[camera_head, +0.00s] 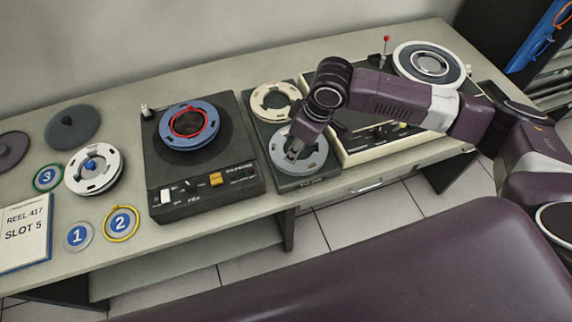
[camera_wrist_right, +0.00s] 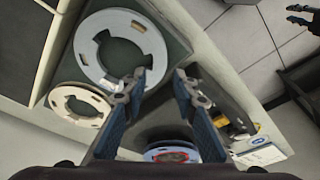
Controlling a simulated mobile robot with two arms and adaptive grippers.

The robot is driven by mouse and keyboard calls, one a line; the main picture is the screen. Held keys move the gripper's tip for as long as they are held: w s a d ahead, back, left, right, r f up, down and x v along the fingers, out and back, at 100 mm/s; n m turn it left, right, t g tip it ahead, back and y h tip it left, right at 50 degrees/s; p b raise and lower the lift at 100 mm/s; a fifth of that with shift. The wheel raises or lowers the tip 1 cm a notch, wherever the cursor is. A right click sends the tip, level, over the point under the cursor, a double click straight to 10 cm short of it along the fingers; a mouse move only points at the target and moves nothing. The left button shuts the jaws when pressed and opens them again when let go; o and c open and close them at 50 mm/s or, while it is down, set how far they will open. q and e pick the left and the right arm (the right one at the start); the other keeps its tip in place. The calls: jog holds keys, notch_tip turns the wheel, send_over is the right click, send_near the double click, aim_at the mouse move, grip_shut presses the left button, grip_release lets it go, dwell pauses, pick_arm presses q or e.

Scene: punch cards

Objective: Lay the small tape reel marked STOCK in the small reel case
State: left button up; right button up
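A flat dark grey-green tray or case (camera_head: 309,181) carries a light grey slotted reel (camera_head: 312,160) at its near end and a cream slotted reel (camera_head: 258,107) at its far end. Both reels also show in the right wrist view, the grey one (camera_wrist_right: 92,62) and the cream one (camera_wrist_right: 64,112). No STOCK marking is readable, and I cannot tell which thing is the small reel case. My right gripper (camera_head: 292,154) is over the grey reel; its fingers (camera_wrist_right: 160,78) are apart with nothing held between them. Dark fingers at the wrist view's top right look like my left gripper (camera_wrist_right: 299,17).
A tape deck (camera_head: 218,196) with a blue reel (camera_head: 176,132) stands left of the tray. A cream-edged machine (camera_head: 385,152) stands right, partly behind my arm. A white reel (camera_head: 76,180), numbered discs 1 (camera_head: 78,236), 2 (camera_head: 120,222) and 3 (camera_head: 46,177), and a notepad (camera_head: 27,228) lie left.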

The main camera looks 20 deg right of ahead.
jog(key=b, duration=0.6)
send_over(287, 166)
jog(key=s, duration=0.1)
jog(key=shift+d+f, duration=0.25)
jog(key=shift+f, duration=1.1)
jog(key=shift+d+f, duration=0.2)
jog(key=shift+f, duration=1.15)
jog(key=shift+a+f, duration=0.1)
jog(key=shift+f, duration=0.15)
jog(key=shift+x, duration=1.45)
jog(key=shift+w, duration=0.15)
jog(key=shift+c, duration=0.5)
grip_shut()
jog(key=shift+r, duration=0.1)
jog(key=shift+w+a+p+v, duration=0.15)
jog(key=shift+p+v, duration=0.8)
jog(key=shift+p, duration=0.3)
jog(key=shift+w+a+p+v, duration=0.15)
jog(key=shift+w+p+v, duration=0.05)
jog(key=shift+p+v, duration=0.9)
jog(key=shift+w+a+p+v, duration=0.15)
jog(key=shift+p+v, duration=0.65)
jog(key=shift+p, duration=0.55)
jog(key=shift+r, duration=0.2)
